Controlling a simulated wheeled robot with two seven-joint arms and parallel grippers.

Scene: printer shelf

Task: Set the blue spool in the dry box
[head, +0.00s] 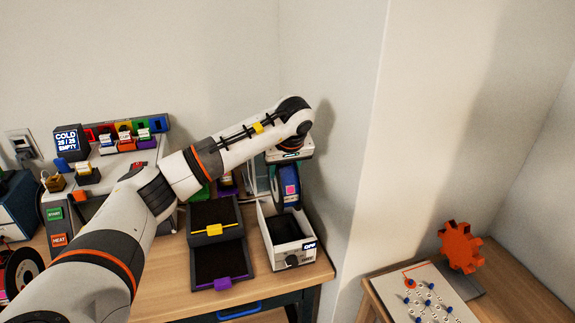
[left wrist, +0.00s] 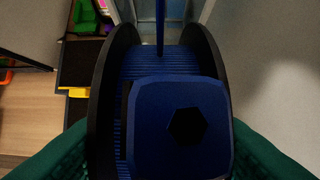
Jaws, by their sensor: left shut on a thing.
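The blue spool (head: 287,188) has dark flanges and blue filament, and a pink square shows on it in the head view. My left gripper (head: 289,160) is shut on the spool and points down, with the spool hanging on edge below it. In the left wrist view the spool (left wrist: 115,110) fills the middle, between the green fingers. The dry box (head: 270,238) is an open white box with a dark inside and an OFF label on its front. The spool appears above its back part; the exact gap cannot be told. My right gripper is not in view.
Left of the box stand two dark trays, one with a yellow latch (head: 214,230) and one with a purple latch (head: 222,284). A printer-like machine with a COLD display (head: 68,141) is further left. The wall is close on the right.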

